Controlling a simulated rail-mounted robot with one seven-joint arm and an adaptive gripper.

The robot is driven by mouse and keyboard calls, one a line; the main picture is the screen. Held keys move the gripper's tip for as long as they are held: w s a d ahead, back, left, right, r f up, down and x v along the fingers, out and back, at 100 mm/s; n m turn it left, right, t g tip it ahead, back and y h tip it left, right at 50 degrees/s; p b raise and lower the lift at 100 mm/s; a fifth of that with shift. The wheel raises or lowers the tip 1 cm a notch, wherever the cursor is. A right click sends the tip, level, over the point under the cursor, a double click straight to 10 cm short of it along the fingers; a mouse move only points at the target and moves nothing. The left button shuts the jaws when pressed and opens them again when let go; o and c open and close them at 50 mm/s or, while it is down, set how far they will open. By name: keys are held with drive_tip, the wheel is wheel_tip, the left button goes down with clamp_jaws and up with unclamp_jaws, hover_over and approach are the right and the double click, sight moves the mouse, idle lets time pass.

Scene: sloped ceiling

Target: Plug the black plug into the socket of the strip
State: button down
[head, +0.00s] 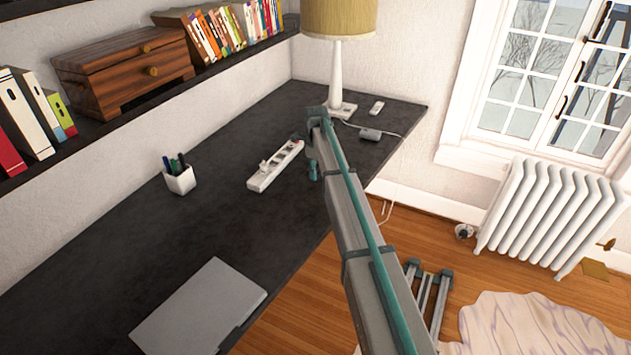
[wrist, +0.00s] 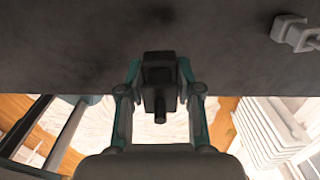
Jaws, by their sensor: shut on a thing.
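The black plug (wrist: 160,78) is between the two fingers of my gripper (wrist: 160,70) in the wrist view. My gripper is shut on it, and a dark round stub on the plug points down in that picture. In the head view my gripper (head: 313,172) is small and partly hidden by my arm, just right of the strip. I cannot make out the plug there. The white strip (head: 275,167) lies on the dark desk, with several sockets and a small red part at its far end. The plug is apart from the strip.
A lamp (head: 338,75) stands at the back of the desk (head: 110,235). A pen cup (head: 179,180) and a closed grey laptop (head: 200,308) are left and front. The desk between them is clear.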

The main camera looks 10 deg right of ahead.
drive_tip(key=s+a+r+b, duration=0.1)
drive_tip(key=s+r+b, duration=0.1)
drive_tip(key=s+r, duration=0.3)
drive_tip(key=shift+s+b, duration=0.35)
drive_tip(key=shift+s, duration=2.05)
